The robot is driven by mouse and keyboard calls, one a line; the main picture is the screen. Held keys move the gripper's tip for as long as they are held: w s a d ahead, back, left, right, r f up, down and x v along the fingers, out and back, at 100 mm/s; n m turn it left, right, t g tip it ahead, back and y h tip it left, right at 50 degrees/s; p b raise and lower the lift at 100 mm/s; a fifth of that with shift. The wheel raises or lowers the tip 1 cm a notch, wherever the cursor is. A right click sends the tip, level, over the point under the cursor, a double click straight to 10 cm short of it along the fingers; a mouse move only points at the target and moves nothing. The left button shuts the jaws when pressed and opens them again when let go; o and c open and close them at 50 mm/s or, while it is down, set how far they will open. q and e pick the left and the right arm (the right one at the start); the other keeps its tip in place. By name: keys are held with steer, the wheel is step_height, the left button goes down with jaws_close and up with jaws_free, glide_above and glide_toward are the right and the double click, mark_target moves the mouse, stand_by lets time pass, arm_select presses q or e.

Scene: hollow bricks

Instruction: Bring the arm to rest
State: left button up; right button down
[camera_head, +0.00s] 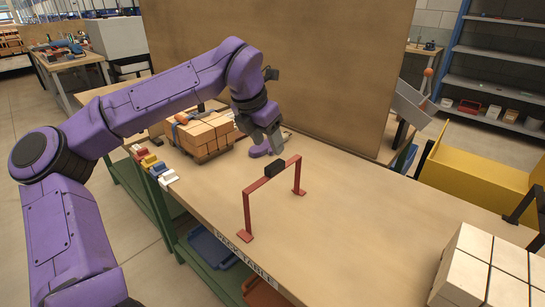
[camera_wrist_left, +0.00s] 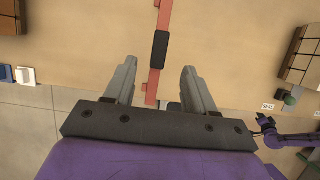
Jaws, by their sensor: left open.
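My left arm arches in from the left in the head view. Its gripper (camera_head: 274,141) is open and empty over the table, close to a red gate-shaped stand (camera_head: 265,181) with a black block (camera_head: 275,168) on its crossbar. In the left wrist view the gripper's two grey fingers (camera_wrist_left: 157,80) are spread apart, and the red crossbar and black block (camera_wrist_left: 160,48) show in the gap between them. How far the fingertips are from the bar is unclear. My right arm shows only at the right of the wrist view, with a small dark gripper (camera_wrist_left: 264,122).
Orange bricks (camera_head: 203,133) sit stacked on a pallet at the far left of the table (camera_head: 345,215). Small coloured parts (camera_head: 155,166) lie along its left edge. Pale bricks (camera_head: 485,262) stand at the front right. A brown panel (camera_head: 290,60) rises behind.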

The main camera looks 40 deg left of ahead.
arm_select(q)
steer(key=v, duration=0.2)
steer(key=shift+s+r, duration=0.15)
steer(key=shift+r, duration=0.15)
